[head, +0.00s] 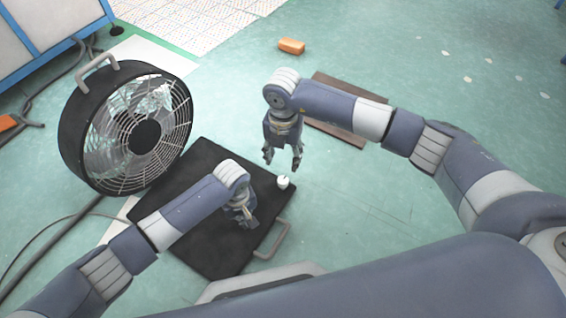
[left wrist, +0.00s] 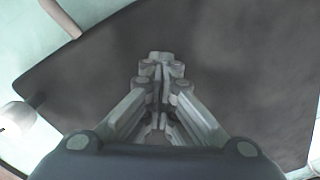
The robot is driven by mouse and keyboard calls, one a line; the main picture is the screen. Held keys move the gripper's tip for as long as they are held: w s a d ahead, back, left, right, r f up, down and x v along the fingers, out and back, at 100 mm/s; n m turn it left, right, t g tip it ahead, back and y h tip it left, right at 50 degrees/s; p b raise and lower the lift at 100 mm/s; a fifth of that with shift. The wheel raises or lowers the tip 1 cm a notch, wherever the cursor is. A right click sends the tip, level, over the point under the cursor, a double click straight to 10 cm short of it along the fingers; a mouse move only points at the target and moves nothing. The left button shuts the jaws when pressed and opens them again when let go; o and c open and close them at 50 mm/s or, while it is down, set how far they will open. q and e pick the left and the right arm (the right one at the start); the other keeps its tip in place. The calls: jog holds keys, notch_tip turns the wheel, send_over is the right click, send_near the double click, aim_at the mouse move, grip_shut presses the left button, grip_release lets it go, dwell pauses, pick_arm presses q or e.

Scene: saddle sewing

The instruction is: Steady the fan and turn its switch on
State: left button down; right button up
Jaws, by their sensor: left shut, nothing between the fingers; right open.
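A round black drum fan (head: 144,137) with a wire grille and a grey top handle stands upright at the left. Beside it a flat dark panel (head: 190,160) bears a grey handle (head: 272,243) and a small white knob (head: 283,182) at its edge. I cannot tell whether this knob is the fan's switch. My left gripper (head: 248,222) is shut and empty over the panel, away from the fan. It shows shut in the left wrist view (left wrist: 162,72), with the white knob (left wrist: 17,116) at the left. My right gripper (head: 283,162) is open and empty, just above the knob in the picture.
An orange block (head: 291,46) and a brown board (head: 340,137) lie on the green floor behind my right arm. A cable (head: 62,238) runs along the floor at the lower left. A blue-framed cabinet (head: 50,35) stands at the top left. The upper right floor is mostly clear.

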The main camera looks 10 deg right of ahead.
pick_arm(q)
jog(key=shift+s+a+f, duration=0.15)
jog(key=shift+f, duration=0.05)
dwell(0.3)
notch_tip(320, 180, up, 5)
jog(key=p, duration=0.6)
jog(key=shift+r, duration=0.1)
